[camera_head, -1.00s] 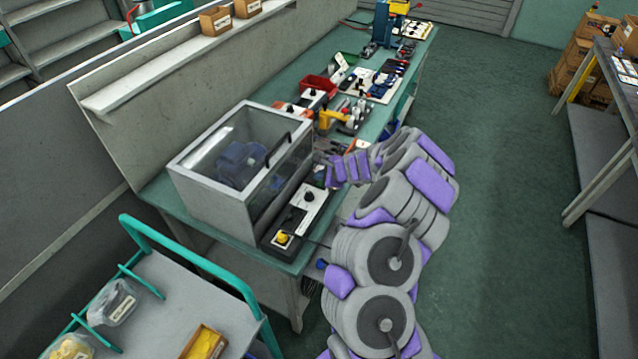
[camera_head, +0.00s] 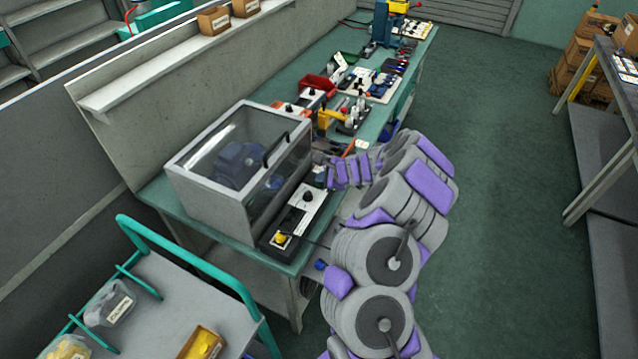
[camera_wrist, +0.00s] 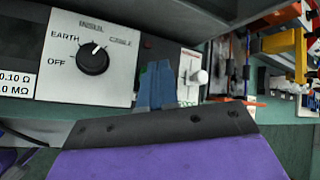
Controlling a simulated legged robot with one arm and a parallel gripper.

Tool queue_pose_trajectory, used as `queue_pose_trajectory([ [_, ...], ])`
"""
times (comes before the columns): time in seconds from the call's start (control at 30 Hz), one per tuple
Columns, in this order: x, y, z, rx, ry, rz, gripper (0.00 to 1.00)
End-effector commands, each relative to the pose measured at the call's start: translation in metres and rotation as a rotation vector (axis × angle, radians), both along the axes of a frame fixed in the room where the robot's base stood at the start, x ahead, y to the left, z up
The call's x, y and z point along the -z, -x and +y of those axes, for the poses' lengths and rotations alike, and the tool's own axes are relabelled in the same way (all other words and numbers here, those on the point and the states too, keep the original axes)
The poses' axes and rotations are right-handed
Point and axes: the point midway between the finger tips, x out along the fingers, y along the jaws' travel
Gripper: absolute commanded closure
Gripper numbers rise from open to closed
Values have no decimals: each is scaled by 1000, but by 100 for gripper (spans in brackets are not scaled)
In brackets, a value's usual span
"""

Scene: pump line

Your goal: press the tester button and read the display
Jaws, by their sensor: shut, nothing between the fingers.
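The tester (camera_head: 298,217) is a long light-faced box on the near end of the green bench, beside a clear-windowed enclosure. Its black knob (camera_wrist: 93,57) shows in the wrist view among the labels EARTH, INSUL, CABLE and OFF, with its white mark pointing up and right. A dark panel (camera_wrist: 12,40), perhaps the display, is cut off at the left edge; no reading is legible on it. My gripper (camera_wrist: 157,68) is shut and empty, its blue fingers at the right end of the tester's face.
The enclosure (camera_head: 215,210) holds a blue motor-like part. A white knob or lever (camera_wrist: 197,77) stands right of my fingers. Tools, a red bin (camera_head: 318,84) and a yellow fixture (camera_head: 327,118) lie farther along the bench. A teal-railed cart (camera_head: 190,256) stands near left.

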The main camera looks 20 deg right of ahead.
Motion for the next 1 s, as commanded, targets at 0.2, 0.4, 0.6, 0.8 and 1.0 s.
queue_pose_trajectory([
  [0.2,3,0,0,-1,1,0,100],
  [0.4,5,0,1,-1,1,0,100],
  [0.6,5,0,1,-1,0,1,100],
  [0.8,4,0,1,-1,0,1,100],
  [1.0,-5,0,4,0,0,0,100],
])
